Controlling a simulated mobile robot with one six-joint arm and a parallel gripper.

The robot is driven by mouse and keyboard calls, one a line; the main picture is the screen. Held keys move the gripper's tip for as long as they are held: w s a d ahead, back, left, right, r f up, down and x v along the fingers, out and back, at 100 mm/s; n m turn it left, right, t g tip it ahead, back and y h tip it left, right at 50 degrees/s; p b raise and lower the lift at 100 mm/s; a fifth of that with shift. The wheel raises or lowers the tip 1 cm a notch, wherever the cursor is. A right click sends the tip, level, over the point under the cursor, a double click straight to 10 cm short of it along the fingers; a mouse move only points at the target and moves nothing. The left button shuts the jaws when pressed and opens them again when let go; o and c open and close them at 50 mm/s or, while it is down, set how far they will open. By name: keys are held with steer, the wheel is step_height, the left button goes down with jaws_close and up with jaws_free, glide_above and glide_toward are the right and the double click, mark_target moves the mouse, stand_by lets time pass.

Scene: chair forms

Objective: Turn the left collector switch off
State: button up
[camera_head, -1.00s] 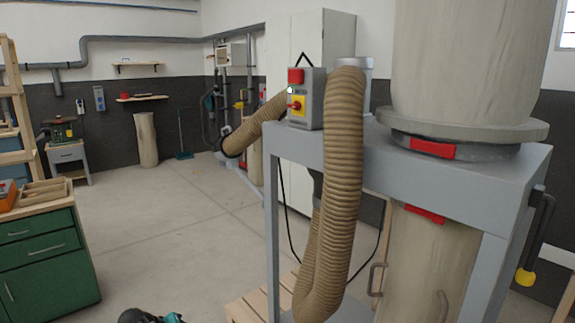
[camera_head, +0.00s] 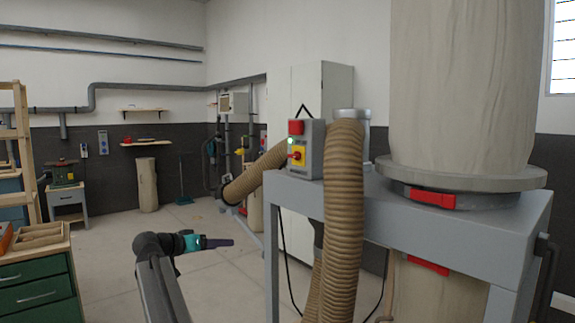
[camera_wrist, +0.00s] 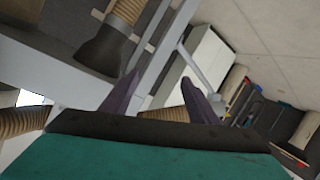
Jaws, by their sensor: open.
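The dust collector (camera_head: 470,225) stands at the right in the head view, with a grey frame and large pale bags. A grey switch box (camera_head: 306,148) sits on the left end of its top, with a red button above and a red rotary switch on a yellow plate (camera_head: 297,156). A small green light shows beside the switch. My gripper (camera_head: 232,243) is left of the frame, clearly apart from the box and lower than it. In the wrist view my gripper's two purple fingers (camera_wrist: 160,98) are spread and empty; the switch cannot be made out there.
A ribbed tan hose (camera_head: 343,190) hangs just right of the switch box, and another hose (camera_head: 252,176) runs behind it to the left. A green drawer cabinet (camera_head: 38,285) stands at the left. The floor between has free room.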

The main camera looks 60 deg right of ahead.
steer(key=s+d+r+m+g+h, duration=0.1)
steer(key=s+d+r+m, duration=0.15)
steer(key=r, duration=0.65)
steer(key=s+d+r+m+g+h, duration=0.15)
steer(key=s+r, duration=0.25)
steer(key=r, duration=0.5)
steer(key=m+g, duration=0.2)
steer(key=m, duration=0.1)
glide_toward(291, 155)
steer(key=v, duration=0.5)
steer(key=shift+s+f, duration=0.1)
steer(key=shift+f, duration=0.1)
steer(key=shift+h, duration=0.25)
steer(key=p+x, duration=0.2)
steer(key=x, duration=1.2)
steer(key=shift+f, duration=0.1)
